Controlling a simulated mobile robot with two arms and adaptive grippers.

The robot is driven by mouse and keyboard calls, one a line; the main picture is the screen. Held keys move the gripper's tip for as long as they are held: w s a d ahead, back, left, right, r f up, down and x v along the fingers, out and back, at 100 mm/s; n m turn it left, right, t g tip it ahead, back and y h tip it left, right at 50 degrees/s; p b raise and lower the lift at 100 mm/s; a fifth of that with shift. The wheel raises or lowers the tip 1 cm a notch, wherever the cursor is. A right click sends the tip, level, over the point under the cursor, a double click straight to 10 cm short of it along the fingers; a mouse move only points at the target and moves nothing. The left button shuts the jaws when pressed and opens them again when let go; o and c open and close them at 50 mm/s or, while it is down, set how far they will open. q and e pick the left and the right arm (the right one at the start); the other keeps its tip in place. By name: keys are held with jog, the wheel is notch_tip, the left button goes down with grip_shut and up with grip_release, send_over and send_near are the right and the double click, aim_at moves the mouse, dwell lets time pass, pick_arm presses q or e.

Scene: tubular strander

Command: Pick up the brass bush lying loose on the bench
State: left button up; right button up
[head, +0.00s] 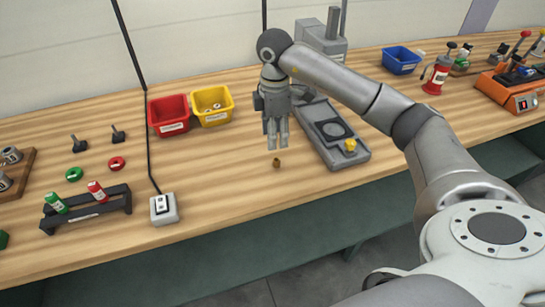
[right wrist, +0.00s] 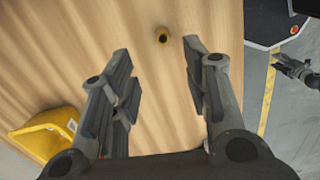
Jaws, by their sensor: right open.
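The brass bush (head: 276,162) is a small gold-brown piece lying loose on the wooden bench (head: 240,185), left of a grey machine base. In the right wrist view the bush (right wrist: 162,35) lies beyond the fingertips, roughly between them, with a dark hole showing. My right gripper (head: 277,146) points down just above the bush in the head view and does not appear to touch it. In the right wrist view my right gripper (right wrist: 160,70) has its fingers spread apart with nothing between them.
Yellow (head: 212,105) and red (head: 170,116) bins stand behind left. A socket box (head: 163,209) and a black rack (head: 88,210) are farther left. Bench around the bush is clear.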

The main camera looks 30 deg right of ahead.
aim_at(276, 159)
notch_tip(276, 159, down, 3)
jog(key=shift+s+f, duration=0.1)
jog(key=shift+s, duration=0.05)
jog(key=shift+f+p, duration=0.25)
jog(key=shift+p, duration=0.05)
jog(key=f, duration=0.1)
jog(key=f+p, duration=0.1)
jog(key=f, duration=0.1)
jog(key=shift+s+d+f, duration=0.1)
jog(key=shift+s+f, duration=0.1)
jog(key=shift+f, duration=0.7)
jog(key=shift+w, duration=0.1)
jog(key=shift+c, duration=0.9)
jog(key=c, duration=0.4)
pick_arm(q)
jog(key=s+r, duration=0.2)
jog(key=shift+s, duration=0.4)
pick_arm(e)
grip_shut()
